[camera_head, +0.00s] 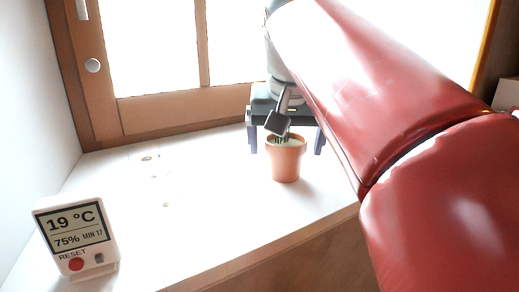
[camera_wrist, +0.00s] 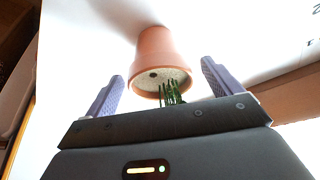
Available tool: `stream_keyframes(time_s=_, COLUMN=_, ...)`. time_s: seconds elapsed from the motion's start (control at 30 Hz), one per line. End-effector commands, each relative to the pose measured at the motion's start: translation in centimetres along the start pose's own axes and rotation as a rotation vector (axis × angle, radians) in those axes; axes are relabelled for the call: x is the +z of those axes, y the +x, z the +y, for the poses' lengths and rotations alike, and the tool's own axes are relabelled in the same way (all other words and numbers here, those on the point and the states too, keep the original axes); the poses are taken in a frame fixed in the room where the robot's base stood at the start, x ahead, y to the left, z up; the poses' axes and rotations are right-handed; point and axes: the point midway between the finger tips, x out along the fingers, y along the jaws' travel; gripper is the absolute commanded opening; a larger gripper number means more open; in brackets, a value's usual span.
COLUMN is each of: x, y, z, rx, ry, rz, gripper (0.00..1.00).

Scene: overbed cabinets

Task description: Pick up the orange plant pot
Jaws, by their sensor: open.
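The orange plant pot (camera_head: 286,164) stands upright on the white window ledge, with a small green plant inside. In the wrist view the pot (camera_wrist: 154,50) shows with its rim towards the camera and its green leaves (camera_wrist: 170,92) close to the gripper body. My gripper (camera_head: 286,148) is open above the pot, with one purple finger to each side of it. In the wrist view my gripper (camera_wrist: 162,80) has its fingers apart, with the pot between and slightly beyond them. Neither finger visibly touches the pot.
A white thermometer display (camera_head: 77,237) stands at the ledge's left front. The wooden window frame (camera_head: 190,102) rises behind the pot. The white ledge (camera_head: 200,215) is mostly clear between the display and the pot, and its front edge drops off.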

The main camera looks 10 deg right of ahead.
Motion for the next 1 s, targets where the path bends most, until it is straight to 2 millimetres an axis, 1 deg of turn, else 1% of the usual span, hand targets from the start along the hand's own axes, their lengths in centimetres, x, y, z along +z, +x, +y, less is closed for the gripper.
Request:
stream_keyframes(time_s=0.17, x=0.0, y=0.0, z=0.0, rx=0.0, ry=0.0, rz=0.001, gripper=0.9)
stream_keyframes(time_s=0.5, x=0.0, y=-0.1, z=0.0, rx=-0.001, ry=0.0, rz=0.001, gripper=0.46)
stream_keyframes(time_s=0.6, x=0.0, y=-0.1, z=0.0, rx=-0.001, ry=0.0, rz=0.002, gripper=0.34)
stream_keyframes(time_s=0.87, x=-0.1, y=-0.3, z=0.0, rx=-0.001, ry=0.0, rz=0.003, gripper=0.34)
stream_keyframes(time_s=1.0, x=-0.6, y=-1.2, z=-0.1, rx=-0.002, ry=-0.001, rz=0.004, gripper=0.34)
